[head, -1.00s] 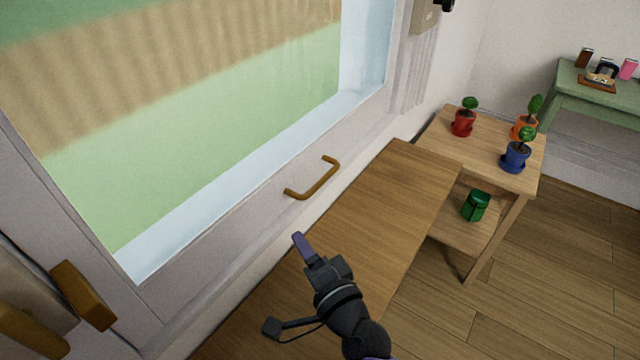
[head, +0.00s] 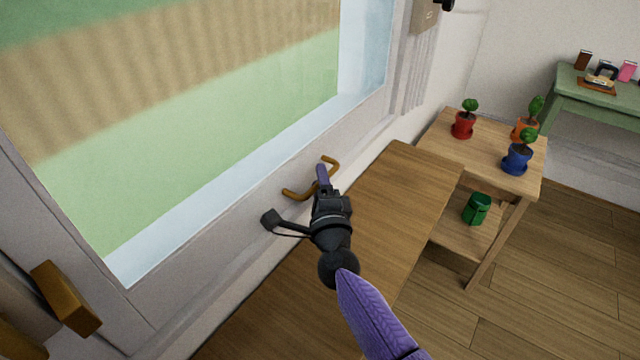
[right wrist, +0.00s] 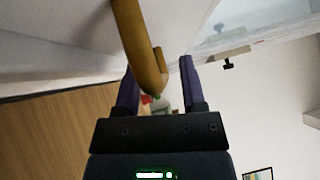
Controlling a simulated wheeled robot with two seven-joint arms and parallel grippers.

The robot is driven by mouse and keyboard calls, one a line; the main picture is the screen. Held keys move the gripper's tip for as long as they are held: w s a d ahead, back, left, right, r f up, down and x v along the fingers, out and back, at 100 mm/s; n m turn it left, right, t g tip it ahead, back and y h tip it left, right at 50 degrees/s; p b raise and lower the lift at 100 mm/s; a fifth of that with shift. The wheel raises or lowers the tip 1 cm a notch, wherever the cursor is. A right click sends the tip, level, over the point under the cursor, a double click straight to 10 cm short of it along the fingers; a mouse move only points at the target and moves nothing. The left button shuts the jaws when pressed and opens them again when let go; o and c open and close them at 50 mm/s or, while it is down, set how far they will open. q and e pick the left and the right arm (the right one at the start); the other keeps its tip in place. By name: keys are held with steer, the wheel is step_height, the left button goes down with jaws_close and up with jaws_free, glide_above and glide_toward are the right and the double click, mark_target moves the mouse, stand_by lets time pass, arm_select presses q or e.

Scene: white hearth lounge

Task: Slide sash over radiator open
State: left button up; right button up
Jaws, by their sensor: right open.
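The window sash (head: 235,215) has a pale frame around a large pane and stands above a wooden shelf top. A brass bar handle (head: 297,194) sits on its bottom rail. My right gripper (head: 322,172) is at the handle, and its fingers hide the middle of the bar in the head view. In the right wrist view, the handle (right wrist: 138,45) runs between the two purple fingers of the right gripper (right wrist: 158,85), which are apart with gaps beside the bar. The radiator is not clearly seen. My left gripper is not in view.
The wooden shelf top (head: 390,200) runs below the sash. To its right, a small wooden table (head: 440,140) holds red, orange and blue plant pots, with a green jar (head: 477,209) on its lower shelf. Another brass handle (head: 66,298) is at the lower left.

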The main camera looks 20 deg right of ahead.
jaws_close()
stand_by(1.4)
